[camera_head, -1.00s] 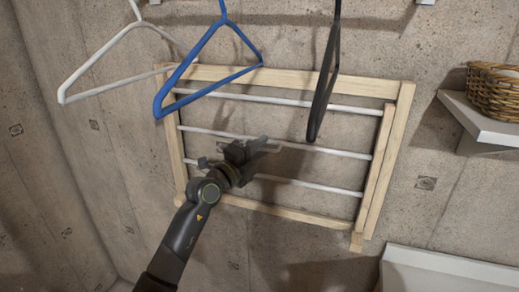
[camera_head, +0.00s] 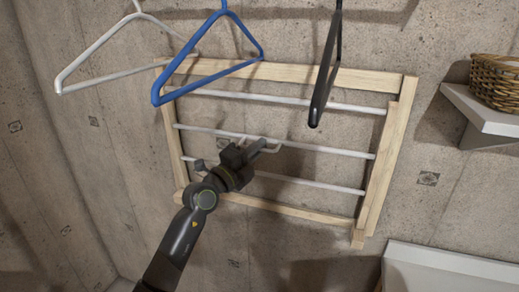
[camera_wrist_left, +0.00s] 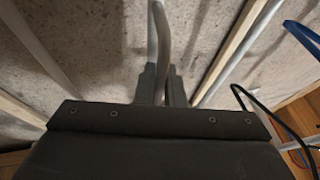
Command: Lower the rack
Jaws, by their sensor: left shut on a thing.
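The rack (camera_head: 389,150) is a pale wooden frame with several light grey rods, upright against the concrete wall in the middle of the head view. A thin, light bent bar (camera_head: 274,141) shows in front of its rods. My left gripper (camera_head: 262,147) is in front of the rack, among the middle and lower rods. In the left wrist view, the bent bar (camera_wrist_left: 161,35) runs between the two fingers (camera_wrist_left: 161,85), and the gripper is shut on it. Where the bar joins the rack is hidden. My right gripper is not in view.
A white hanger (camera_head: 100,70), a blue hanger (camera_head: 258,50) and a black hanger (camera_head: 324,75) hang in front of the rack's upper part. At the right, a white shelf (camera_head: 485,118) holds a wicker basket (camera_head: 497,85). A white surface (camera_head: 440,262) lies below right.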

